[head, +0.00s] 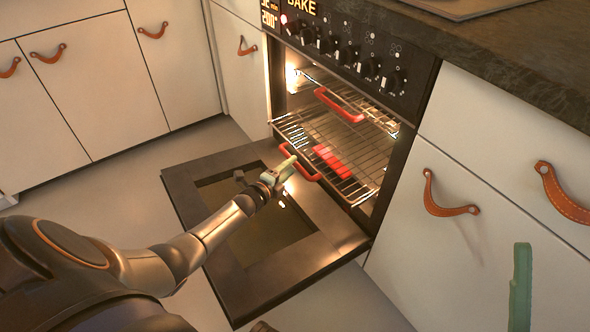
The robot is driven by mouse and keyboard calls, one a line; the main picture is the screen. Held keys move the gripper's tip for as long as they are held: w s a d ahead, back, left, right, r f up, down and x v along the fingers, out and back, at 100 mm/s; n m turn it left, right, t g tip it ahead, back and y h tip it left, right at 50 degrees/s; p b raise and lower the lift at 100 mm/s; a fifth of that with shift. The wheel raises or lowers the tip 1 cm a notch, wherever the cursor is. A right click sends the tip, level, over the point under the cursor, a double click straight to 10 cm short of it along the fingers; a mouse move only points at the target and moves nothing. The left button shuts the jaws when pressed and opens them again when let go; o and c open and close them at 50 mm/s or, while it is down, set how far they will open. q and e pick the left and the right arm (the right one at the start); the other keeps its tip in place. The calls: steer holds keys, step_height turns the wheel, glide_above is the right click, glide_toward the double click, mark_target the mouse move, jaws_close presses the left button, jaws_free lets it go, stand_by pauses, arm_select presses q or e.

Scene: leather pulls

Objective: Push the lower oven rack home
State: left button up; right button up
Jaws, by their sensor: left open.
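The oven (330,55) stands with its door (190,205) folded down flat. The lower oven rack (295,128) sticks partly out of the cavity above the door, with a red handle bar (312,176) along its front edge. My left gripper (288,168) is open and empty at this handle, covering part of it; I cannot tell whether it touches. The upper rack (372,112) with its own red handle (338,105) sits higher and further in. A green finger of my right gripper (520,287) shows at the lower right, before a cabinet front; its opening cannot be judged.
A red block-like thing (332,161) shows at the lower rack; whether it lies on it or below is unclear. Cabinets with leather pulls (446,207) flank the oven. A dark countertop (480,55) overhangs at the right. The floor (140,172) left of the door is clear.

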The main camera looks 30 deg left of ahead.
mark_target(295, 163)
arm_select(q)
steer(key=shift+w+f+b, duration=0.15)
steer(key=shift+w+b, duration=0.25)
steer(key=shift+w, duration=0.45)
steer(key=shift+w+f+b, duration=0.1)
steer(key=shift+w+b, duration=0.3)
steer(key=shift+w, duration=0.45)
arm_select(e)
steer(key=shift+a+f, duration=0.2)
steer(key=shift+f, duration=1.2)
arm_select(q)
jaws_close()
